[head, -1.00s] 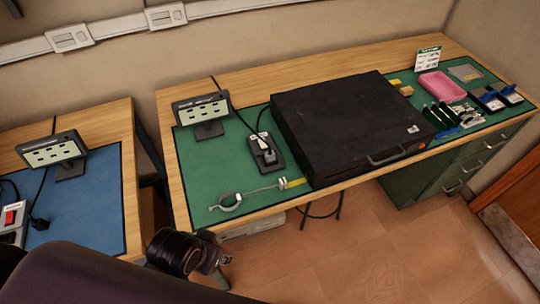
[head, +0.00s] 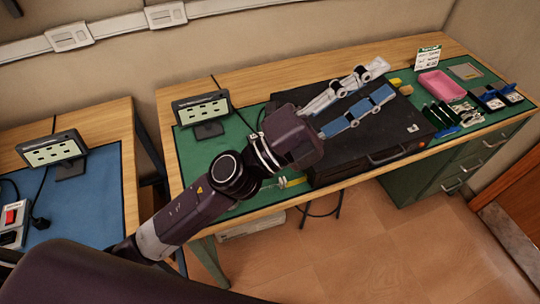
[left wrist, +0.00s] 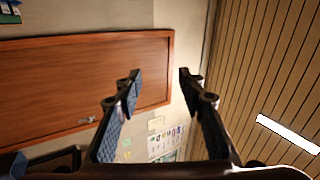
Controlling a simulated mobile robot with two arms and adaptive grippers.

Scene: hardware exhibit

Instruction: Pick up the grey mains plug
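My left gripper (head: 382,80) reaches over the large black case (head: 400,133) in the head view. Its two fingers are spread apart with nothing between them. In the left wrist view the fingers (left wrist: 160,76) are also apart and empty, facing a wall and a wooden door. No grey plug shows now. The dark block with a pale grey piece, seen earlier left of the case on the green mat (head: 247,112), is hidden behind my left arm. My right gripper is in neither view.
A small panel on a stand (head: 202,113) is at the mat's left. A pink tray (head: 441,86) and tools lie right of the case.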

